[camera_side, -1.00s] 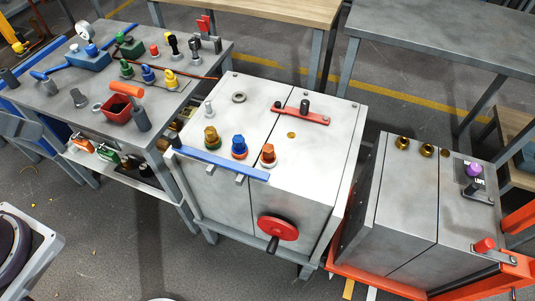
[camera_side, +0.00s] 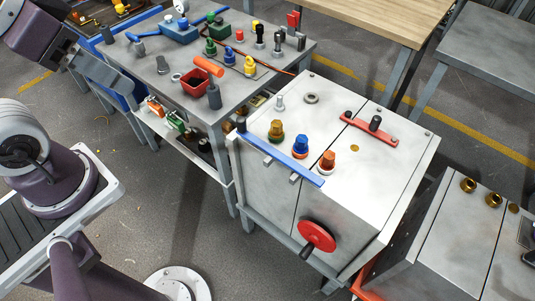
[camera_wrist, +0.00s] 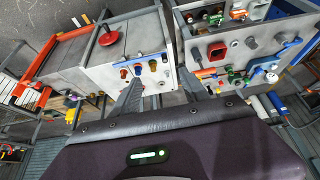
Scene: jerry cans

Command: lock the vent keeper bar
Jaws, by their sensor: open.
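A pale metal box-shaped can (camera_side: 348,165) stands on a grey stand right of centre in the side view. On its top lies a red bar (camera_side: 369,129) with a black knob near its middle. A long blue bar (camera_side: 279,157) runs along the top's front edge, beside brass, blue and orange caps. I cannot tell for certain which bar is the vent keeper bar, nor whether either is locked. My gripper (camera_wrist: 160,80) is open and empty in the wrist view, its two fingers apart. The can (camera_wrist: 100,75) is beyond them, with no contact visible.
A red handwheel (camera_side: 317,236) juts from the can's front. A second metal can (camera_side: 447,240) stands at the right. A workbench (camera_side: 150,85) with a red bin, bottles and several caps is at the left. Bare floor lies between my base and the can.

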